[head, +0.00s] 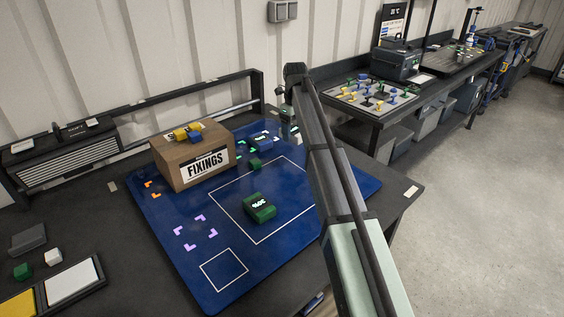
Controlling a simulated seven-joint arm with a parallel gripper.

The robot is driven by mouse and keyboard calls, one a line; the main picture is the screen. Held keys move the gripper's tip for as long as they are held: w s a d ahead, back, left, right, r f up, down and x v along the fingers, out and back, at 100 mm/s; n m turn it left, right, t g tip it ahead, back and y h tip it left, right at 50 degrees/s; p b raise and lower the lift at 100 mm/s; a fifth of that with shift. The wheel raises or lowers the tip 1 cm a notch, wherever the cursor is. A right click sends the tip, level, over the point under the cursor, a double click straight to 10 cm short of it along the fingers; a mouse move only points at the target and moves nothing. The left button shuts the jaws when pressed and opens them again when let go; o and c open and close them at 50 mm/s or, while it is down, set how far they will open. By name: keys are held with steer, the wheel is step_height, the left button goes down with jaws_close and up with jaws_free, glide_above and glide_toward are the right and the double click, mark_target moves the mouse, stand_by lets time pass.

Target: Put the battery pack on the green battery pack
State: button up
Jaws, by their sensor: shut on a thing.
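The green battery pack (259,207) lies on the blue mat, inside the large white-outlined rectangle, with white markings on top. My gripper (289,121) is at the far right part of the mat, beyond the green pack and partly behind my own arm. It is shut on a small dark and pale thing (296,134), which I take to be the battery pack. Its shape and colour are hard to make out, and I cannot tell whether it touches the mat.
A cardboard FIXINGS box (170,168) with yellow and blue parts on top stands on the mat's (208,282) back left. A small green block (254,164) lies between box and gripper. The outlined rectangle is otherwise mostly clear. A tray (72,281) lies front left.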

steer(key=s+a+r+n, duration=0.1)
steer(key=s+a+r, duration=0.2)
steer(key=a, duration=0.4)
steer(key=n, duration=0.2)
glide_above(259, 204)
steer(key=shift+f, duration=4.5)
steer(key=shift+f, duration=0.15)
steer(key=o, duration=1.3)
